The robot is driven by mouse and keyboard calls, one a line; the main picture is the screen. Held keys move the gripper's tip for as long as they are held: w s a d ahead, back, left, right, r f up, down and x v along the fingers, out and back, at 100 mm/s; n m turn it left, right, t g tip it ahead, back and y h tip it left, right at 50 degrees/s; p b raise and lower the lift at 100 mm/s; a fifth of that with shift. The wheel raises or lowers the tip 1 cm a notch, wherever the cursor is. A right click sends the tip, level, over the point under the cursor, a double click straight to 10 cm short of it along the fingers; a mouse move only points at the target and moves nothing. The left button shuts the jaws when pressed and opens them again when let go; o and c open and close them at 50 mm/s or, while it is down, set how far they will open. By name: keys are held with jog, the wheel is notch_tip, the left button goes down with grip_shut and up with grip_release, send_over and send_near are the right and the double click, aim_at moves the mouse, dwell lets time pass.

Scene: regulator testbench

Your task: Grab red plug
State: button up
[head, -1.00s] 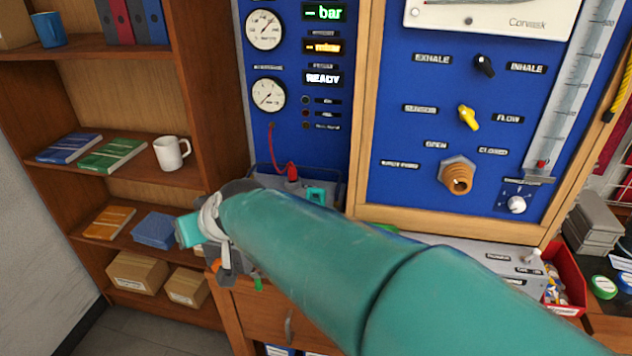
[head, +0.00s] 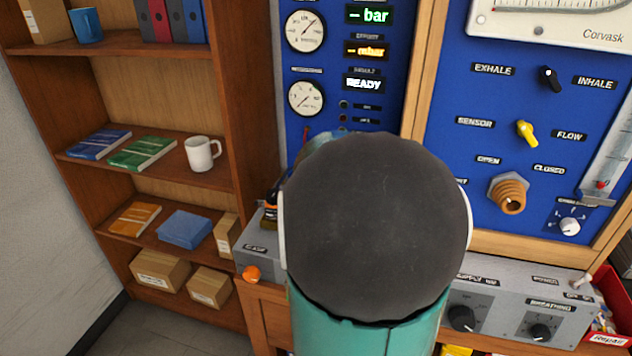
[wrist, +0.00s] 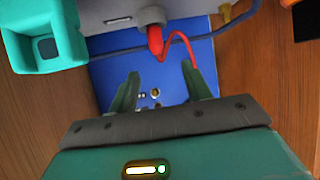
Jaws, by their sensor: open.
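In the wrist view the red plug (wrist: 155,40) sits at the edge of a grey housing (wrist: 112,14), with a thin red tube (wrist: 182,42) looping off to its right. My gripper (wrist: 161,72) is open and empty. Its two dark green fingers point toward the plug, one to each side and just short of it. In the head view my arm hides both the plug and my gripper. Only a short piece of the red tube (head: 306,133) shows there, below the lower gauge.
In the wrist view a teal block (wrist: 45,38) stands close left of the plug, and a dark blue bar (wrist: 110,45) crosses near it. In the head view the blue panel carries a brass fitting (head: 510,193) and a yellow knob (head: 527,132). A grey control box (head: 515,300) lies below.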

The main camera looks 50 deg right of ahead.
jog(key=x, duration=0.2)
jog(key=shift+w+d+f, duration=0.1)
jog(key=shift+d+f, duration=0.05)
jog(key=shift+d, duration=0.15)
jog(key=x, duration=0.4)
jog(key=shift+d+f, duration=0.25)
jog(key=shift+f, duration=0.05)
jog(key=shift+w+d+f, duration=0.15)
jog(key=shift+w+d, duration=0.05)
jog(key=shift+d, duration=0.05)
jog(key=shift+c, duration=0.2)
grip_shut()
